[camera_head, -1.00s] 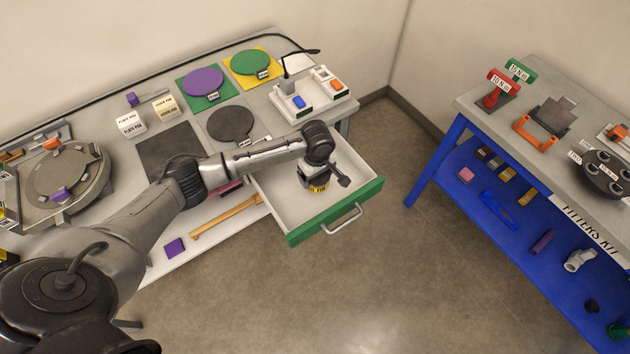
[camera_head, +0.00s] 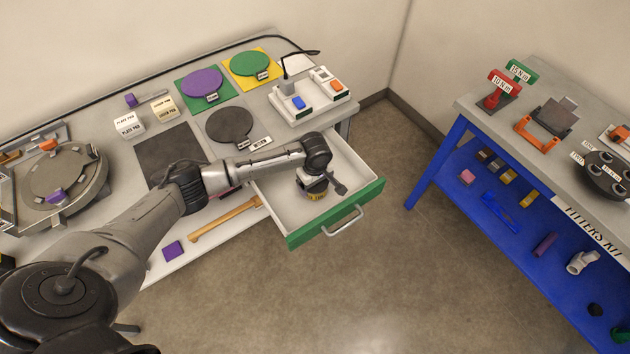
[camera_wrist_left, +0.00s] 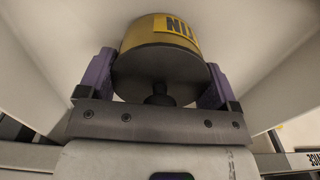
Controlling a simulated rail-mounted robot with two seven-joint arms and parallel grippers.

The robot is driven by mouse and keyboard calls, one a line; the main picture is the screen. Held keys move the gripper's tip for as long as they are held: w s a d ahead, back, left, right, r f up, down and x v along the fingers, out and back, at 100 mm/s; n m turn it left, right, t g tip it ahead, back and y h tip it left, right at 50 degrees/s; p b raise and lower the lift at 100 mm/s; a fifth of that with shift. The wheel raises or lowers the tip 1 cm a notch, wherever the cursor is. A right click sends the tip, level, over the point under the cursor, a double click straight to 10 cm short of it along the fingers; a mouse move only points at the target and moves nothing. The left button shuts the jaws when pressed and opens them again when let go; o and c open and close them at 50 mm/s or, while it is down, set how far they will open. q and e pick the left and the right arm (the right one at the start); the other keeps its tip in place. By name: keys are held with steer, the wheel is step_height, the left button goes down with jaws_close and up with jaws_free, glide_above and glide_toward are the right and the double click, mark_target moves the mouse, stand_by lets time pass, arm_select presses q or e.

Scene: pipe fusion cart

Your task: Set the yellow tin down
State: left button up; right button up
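The yellow tin (camera_head: 317,196) is inside the open drawer (camera_head: 345,160), beneath my left wrist. In the left wrist view the yellow tin (camera_wrist_left: 150,42), with dark lettering on its side, sits between the two purple fingers of my left gripper (camera_wrist_left: 158,80). The fingers press on it from both sides. In the head view my left gripper (camera_head: 312,184) points down into the drawer and hides part of the tin. The tin is at or close to the drawer floor; I cannot tell whether it touches. My right gripper is not in view.
The drawer's green front (camera_head: 335,212) and pale walls surround the gripper. The drawer floor around the tin looks clear. A white tray with blue and orange blocks (camera_head: 312,100) stands on the bench above. A blue-framed table (camera_head: 440,155) is at the right.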

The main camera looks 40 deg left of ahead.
arm_select(q)
steer(key=shift+o, duration=1.3)
step_height(320, 180, up, 11)
steer(key=shift+f+p, duration=0.2)
steer(key=shift+p, duration=1)
steer(key=shift+r, duration=0.85)
